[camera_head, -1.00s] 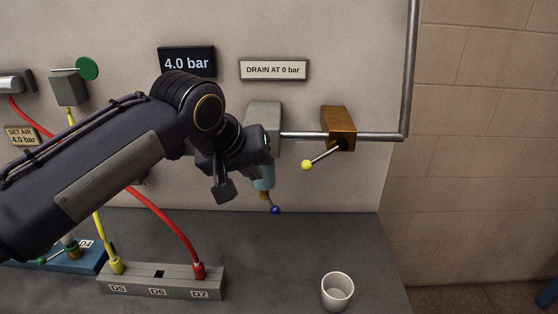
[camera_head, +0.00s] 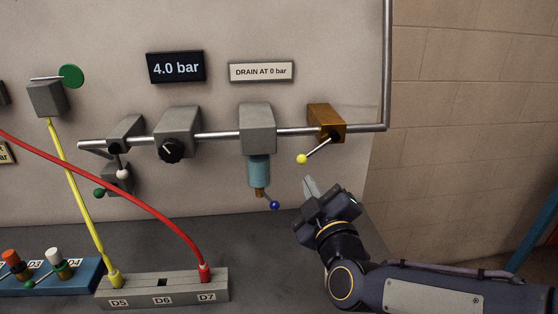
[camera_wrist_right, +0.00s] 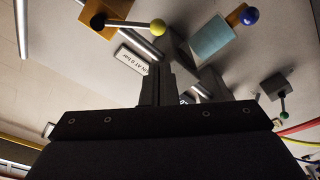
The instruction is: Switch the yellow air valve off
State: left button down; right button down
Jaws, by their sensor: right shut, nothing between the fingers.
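The yellow air valve is a brass-coloured block (camera_head: 326,121) on the grey pipe at the right of the panel. Its lever ends in a yellow ball (camera_head: 302,159) and points down and to the left. My right gripper (camera_head: 309,187) is shut and empty, just below the yellow ball and apart from it. In the right wrist view the shut fingers (camera_wrist_right: 156,82) point up at the panel, with the yellow ball (camera_wrist_right: 158,26) beyond their tips and the brass block (camera_wrist_right: 104,14) to its left. My left gripper is not in view.
A blue-ball drain lever (camera_head: 275,205) hangs under the turquoise filter bowl (camera_head: 259,170), left of my right gripper. A display (camera_head: 176,67) reads 4.0 bar. Red (camera_head: 150,208) and yellow (camera_head: 78,195) hoses run to a grey socket block (camera_head: 160,289). Bare wall is at the right.

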aim_at(316, 150)
dwell(0.3)
jog(key=p+x, duration=0.1)
jog(key=x, duration=0.9)
jog(key=shift+r, duration=0.15)
jog(key=shift+d, duration=0.15)
